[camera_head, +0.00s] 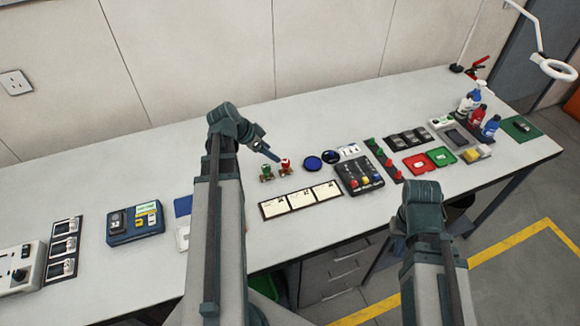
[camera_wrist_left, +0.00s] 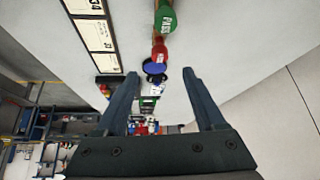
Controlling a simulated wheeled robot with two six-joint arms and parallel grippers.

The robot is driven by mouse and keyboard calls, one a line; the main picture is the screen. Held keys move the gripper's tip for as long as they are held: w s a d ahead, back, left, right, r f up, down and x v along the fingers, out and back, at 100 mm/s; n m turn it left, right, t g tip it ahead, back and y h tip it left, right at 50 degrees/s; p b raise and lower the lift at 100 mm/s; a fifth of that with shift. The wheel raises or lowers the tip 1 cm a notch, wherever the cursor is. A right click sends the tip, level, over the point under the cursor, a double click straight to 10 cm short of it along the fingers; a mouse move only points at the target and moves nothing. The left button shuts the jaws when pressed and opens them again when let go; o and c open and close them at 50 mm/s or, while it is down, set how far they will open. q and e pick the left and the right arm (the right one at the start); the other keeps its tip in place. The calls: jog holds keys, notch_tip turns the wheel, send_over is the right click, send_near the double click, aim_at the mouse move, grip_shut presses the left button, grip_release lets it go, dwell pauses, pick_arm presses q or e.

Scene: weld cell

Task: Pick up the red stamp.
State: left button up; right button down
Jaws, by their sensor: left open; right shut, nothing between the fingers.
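The red stamp (camera_head: 285,163) stands on the table beside the green stamp (camera_head: 266,171), to its right. In the left wrist view the red stamp (camera_wrist_left: 158,48) shows past the fingertips, below the green stamp (camera_wrist_left: 167,18), which is marked PASS. My left gripper (camera_head: 262,148) is just behind and left of the red stamp in the head view. In the left wrist view its fingers (camera_wrist_left: 160,72) are apart with nothing held between them. My right arm is at the lower right in the head view; its fingers are hidden.
A three-panel card (camera_head: 300,199) lies in front of the stamps. A blue round pad (camera_head: 312,162) and a dark device with coloured knobs (camera_head: 360,178) are to the right. A blue case (camera_head: 135,223) is at the left. The table behind the stamps is clear up to the wall.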

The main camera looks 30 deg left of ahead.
pick_arm(q)
jog(key=b, duration=0.6)
send_near(290, 169)
jog(key=shift+w+x, duration=0.25)
jog(key=shift+x, duration=0.9)
jog(key=shift+w+d+f+b, duration=0.15)
jog(key=shift+w+d+b, duration=0.05)
jog(key=shift+w+b, duration=0.2)
jog(key=b+x, duration=0.4)
jog(key=x, duration=0.1)
jog(key=shift+f, duration=0.15)
jog(key=shift+d, duration=0.1)
jog(key=shift+c, duration=0.3)
grip_shut()
